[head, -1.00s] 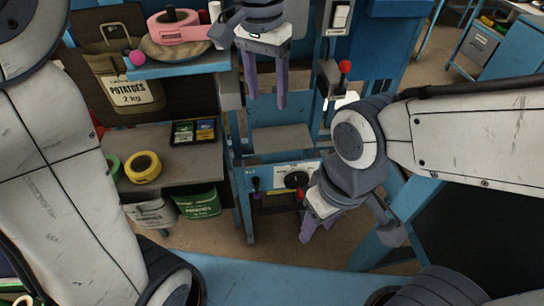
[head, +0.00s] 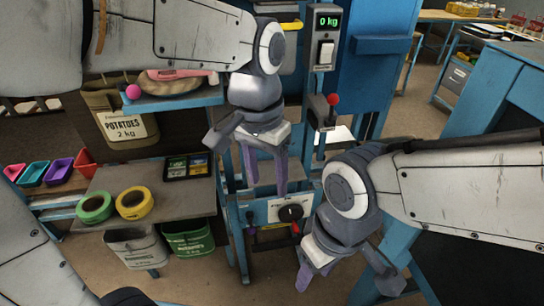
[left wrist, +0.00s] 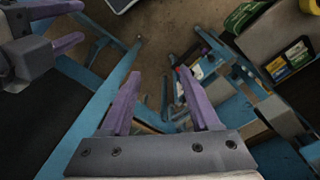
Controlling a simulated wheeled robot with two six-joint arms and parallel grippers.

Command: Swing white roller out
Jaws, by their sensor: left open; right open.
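I cannot make out a white roller; my left arm hides part of the shelf where a small white piece stood beside the pink roll (head: 178,75). My left gripper (head: 266,188) is open and empty, its purple fingers pointing down in front of the blue stand. Its two fingers also show spread in the left wrist view (left wrist: 163,95). My right gripper (head: 316,280) is open and empty, lower and to the right, partly covered by its own wrist. It also shows at the upper left of the left wrist view.
The blue stand carries a dial panel (head: 291,209), a red-knobbed lever (head: 333,100) and a scale display reading 0 kg (head: 327,21). Left are a shelf with green tape (head: 94,207) and yellow tape (head: 134,203), a potato sack (head: 124,124) and coloured bins (head: 58,170).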

